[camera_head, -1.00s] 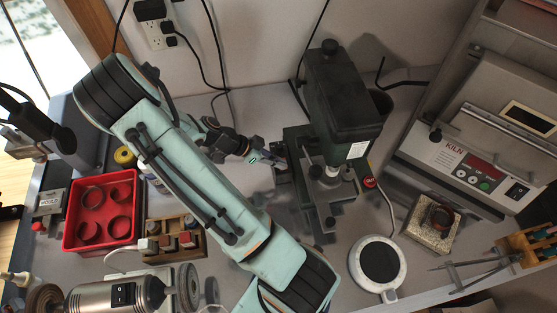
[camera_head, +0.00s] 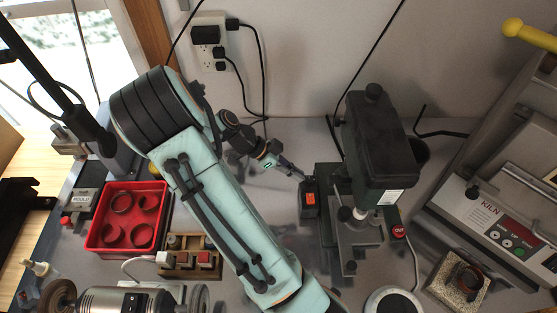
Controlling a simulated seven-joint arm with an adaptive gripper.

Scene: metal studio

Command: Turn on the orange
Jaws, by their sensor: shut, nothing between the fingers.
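An orange switch (camera_head: 310,199) shows on a small dark box (camera_head: 309,213) at the left side of the drill press (camera_head: 378,140). My gripper (camera_head: 304,177) is shut and empty. Its tips are just above the box in the picture, close to its upper edge; I cannot tell whether they touch it. The orange face is uncovered, and whether the switch is on or off is not clear.
A red tray (camera_head: 97,238) with several rings lies at the left. A bench grinder (camera_head: 128,300) is at the lower left. The kiln (camera_head: 500,215) stands at the right. A red button (camera_head: 398,232) is on the press's right side.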

